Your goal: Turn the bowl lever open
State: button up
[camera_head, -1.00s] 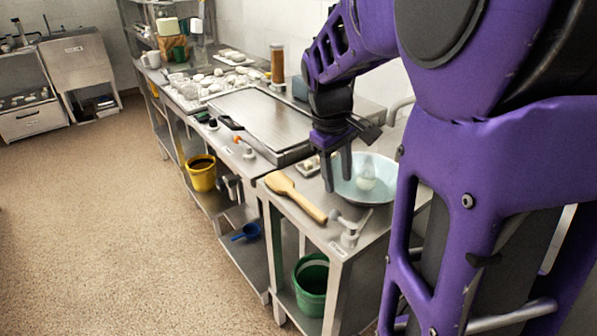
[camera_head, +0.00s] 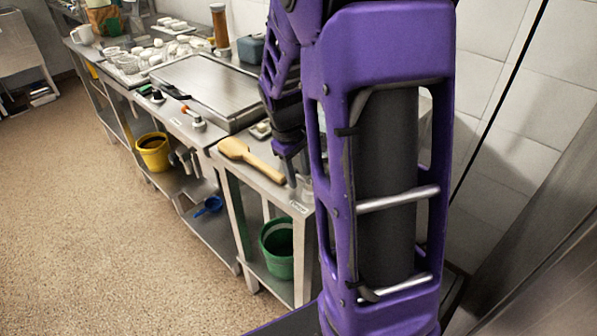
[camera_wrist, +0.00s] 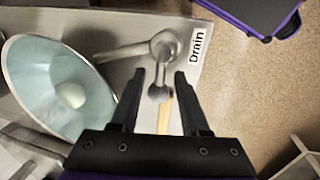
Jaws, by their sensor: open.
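A grey metal lever valve (camera_wrist: 162,50) sits at the counter edge beside a label reading "Drain" (camera_wrist: 198,47). Its handle points left, toward the bowl, in the wrist view. The bowl (camera_wrist: 35,95), pale blue inside with a white round thing in it, is at the left. My gripper (camera_wrist: 159,75) is open, its fingers on either side of the valve's near knob; I cannot tell whether they touch it. In the head view my gripper (camera_head: 291,172) is low at the counter's front corner, and my arm hides the bowl.
A wooden paddle (camera_head: 250,157) lies on the counter left of my gripper; its handle shows between my fingers in the wrist view. A green bucket (camera_head: 277,247) stands on the shelf below. A flat metal griddle (camera_head: 205,90) is farther back. Open floor lies left.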

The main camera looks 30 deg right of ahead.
grip_shut()
dwell(1.3)
